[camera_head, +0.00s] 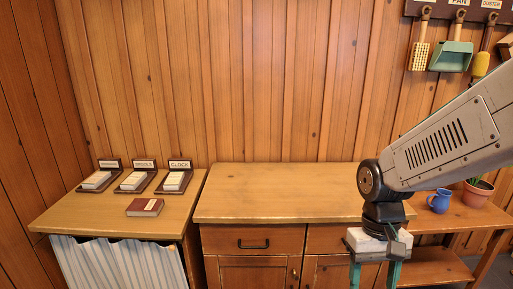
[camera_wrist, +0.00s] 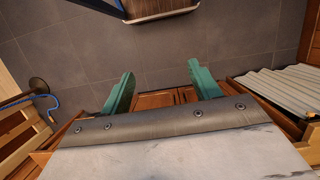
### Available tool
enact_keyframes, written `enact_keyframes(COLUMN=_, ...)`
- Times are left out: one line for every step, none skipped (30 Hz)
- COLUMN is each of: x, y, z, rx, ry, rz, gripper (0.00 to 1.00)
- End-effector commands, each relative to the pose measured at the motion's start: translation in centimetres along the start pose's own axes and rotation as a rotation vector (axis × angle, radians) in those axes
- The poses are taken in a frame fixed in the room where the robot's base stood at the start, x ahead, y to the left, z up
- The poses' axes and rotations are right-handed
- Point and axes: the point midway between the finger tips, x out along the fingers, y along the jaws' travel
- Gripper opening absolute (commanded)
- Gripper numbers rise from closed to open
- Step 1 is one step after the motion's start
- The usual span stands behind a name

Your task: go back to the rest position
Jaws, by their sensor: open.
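My gripper (camera_head: 376,273) hangs from my grey arm at the right of the head view, pointing down in front of the wooden cabinet (camera_head: 283,195). Its two green fingers also show in the wrist view (camera_wrist: 162,90), spread apart with nothing between them. The gripper is open and empty. Below the fingers the wrist view shows the wooden cabinet front and the grey tiled floor (camera_wrist: 170,55).
The cabinet top is bare. On the left table (camera_head: 75,215) lie a dark red book (camera_head: 145,207) and several labelled card holders (camera_head: 132,180). At right, a low wooden stand bears a blue mug (camera_head: 439,201) and a potted plant (camera_head: 477,193). Brushes and a green dustpan (camera_head: 451,56) hang above.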

Motion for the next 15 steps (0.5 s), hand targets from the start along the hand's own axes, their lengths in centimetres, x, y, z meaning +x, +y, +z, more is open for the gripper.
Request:
enact_keyframes(x=-1.3, y=0.4, z=1.8, rx=-0.008, ry=0.012, rz=0.000, gripper=0.62)
enact_keyframes(x=-1.8, y=0.6, z=2.9, rx=-0.015, ry=0.014, rz=0.002, gripper=0.62)
enact_keyframes(x=-2.6, y=0.9, z=4.3, rx=-0.022, ry=0.020, rz=0.003, gripper=0.62)
enact_keyframes(x=-3.0, y=1.1, z=5.3, rx=-0.025, ry=0.025, rz=0.004, gripper=0.62)
enact_keyframes(x=-3.5, y=1.2, z=6.2, rx=-0.027, ry=0.035, rz=0.005, gripper=0.62)
enact_keyframes(x=-4.1, y=1.5, z=7.4, rx=-0.027, ry=0.049, rz=0.007, gripper=0.62)
enact_keyframes(x=-4.4, y=1.7, z=8.3, rx=-0.025, ry=0.062, rz=0.008, gripper=0.62)
enact_keyframes(x=-4.8, y=1.8, z=9.1, rx=-0.022, ry=0.079, rz=0.009, gripper=0.62)
enact_keyframes(x=-5.3, y=2.0, z=10.0, rx=-0.017, ry=0.106, rz=0.010, gripper=0.62)
enact_keyframes(x=-5.6, y=2.1, z=10.6, rx=-0.013, ry=0.128, rz=0.010, gripper=0.62)
enact_keyframes(x=-5.9, y=2.2, z=11.1, rx=-0.008, ry=0.155, rz=0.010, gripper=0.62)
enact_keyframes(x=-6.3, y=2.4, z=11.7, rx=-0.003, ry=0.191, rz=0.010, gripper=0.62)
enact_keyframes(x=-6.7, y=2.5, z=12.1, rx=0.002, ry=0.216, rz=0.010, gripper=0.62)
enact_keyframes(x=-7.0, y=2.5, z=12.4, rx=0.005, ry=0.240, rz=0.010, gripper=0.62)
enact_keyframes(x=-7.3, y=2.6, z=12.8, rx=0.010, ry=0.268, rz=0.009, gripper=0.62)
